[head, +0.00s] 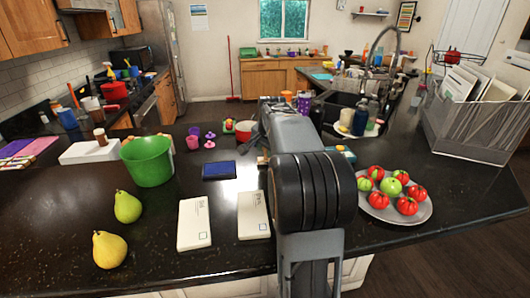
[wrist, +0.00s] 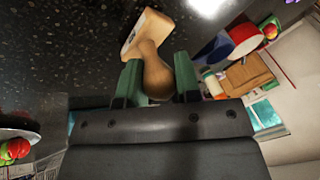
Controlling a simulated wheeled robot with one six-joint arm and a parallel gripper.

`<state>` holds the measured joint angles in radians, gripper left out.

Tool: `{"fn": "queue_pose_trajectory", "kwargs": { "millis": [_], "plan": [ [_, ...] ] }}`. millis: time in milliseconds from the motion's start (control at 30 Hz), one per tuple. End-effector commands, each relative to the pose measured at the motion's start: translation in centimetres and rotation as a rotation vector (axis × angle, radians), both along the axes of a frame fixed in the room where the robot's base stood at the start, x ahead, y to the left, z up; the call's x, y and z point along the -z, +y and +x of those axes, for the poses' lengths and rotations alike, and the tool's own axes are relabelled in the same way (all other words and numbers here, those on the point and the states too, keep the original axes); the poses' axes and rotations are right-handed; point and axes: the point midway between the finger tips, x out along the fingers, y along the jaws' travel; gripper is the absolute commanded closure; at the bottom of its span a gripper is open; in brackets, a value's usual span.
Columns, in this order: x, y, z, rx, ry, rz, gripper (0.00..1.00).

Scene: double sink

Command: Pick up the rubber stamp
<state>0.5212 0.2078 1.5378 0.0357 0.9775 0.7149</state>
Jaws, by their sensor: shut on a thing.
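The rubber stamp (wrist: 147,33) has a rounded brown wooden handle and a pale block base. In the wrist view, its handle sits between the two green fingers of my gripper (wrist: 158,76), which is shut on it. The base sticks out beyond the fingertips, tilted, with the dark countertop behind it. I cannot tell whether the base touches the counter. In the head view my own arm hides most of the gripper and the stamp. A blue ink pad (head: 219,170) lies on the counter to the left of my arm.
Two white envelopes (head: 194,224) lie left of my arm, with two pears (head: 127,207) and a green bucket (head: 148,162) further left. A plate (head: 379,209) of tomatoes and apples is on the right. The sink (head: 345,110) is behind.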

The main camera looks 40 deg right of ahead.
Motion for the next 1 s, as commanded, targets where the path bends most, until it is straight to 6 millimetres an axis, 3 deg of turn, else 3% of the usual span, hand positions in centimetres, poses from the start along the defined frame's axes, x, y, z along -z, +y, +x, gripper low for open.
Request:
{"fn": "queue_pose_trajectory", "kwargs": {
  "millis": [200, 500, 700, 1000],
  "plan": [
    [-3.1, 0.0, -0.1, 0.0, -0.004, -0.003, 0.92],
    [-9.0, 1.5, -5.2, 0.002, -0.006, -0.004, 0.92],
    [-10.6, 2.8, -9.4, 0.002, -0.005, -0.003, 0.92],
    [-12.2, 3.8, -12.7, 0.001, -0.002, -0.001, 0.92]
  ]
}}
